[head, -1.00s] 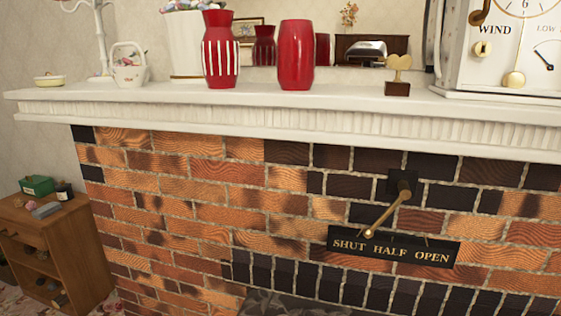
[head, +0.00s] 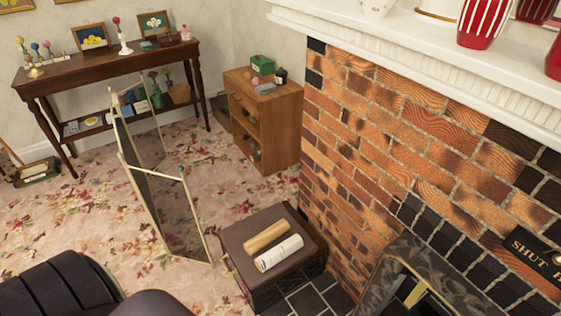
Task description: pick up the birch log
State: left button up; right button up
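The birch log (head: 279,253), whitish with dark marks, lies on top of a low brown box (head: 240,238) on the hearth, left of the fireplace opening. A plain tan log (head: 267,236) lies beside it on its far side, roughly parallel and very close. Whether the two logs touch is hard to tell. Neither of my grippers shows in the head view.
A folding fire screen (head: 150,180) stands on the flowered carpet left of the box. The brick fireplace wall (head: 370,130) rises to its right. A small wooden cabinet (head: 277,125) stands behind. A dark ribbed shape (head: 50,290) fills the lower left.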

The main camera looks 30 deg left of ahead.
aim_at(278, 254)
jog(key=u, duration=1.05)
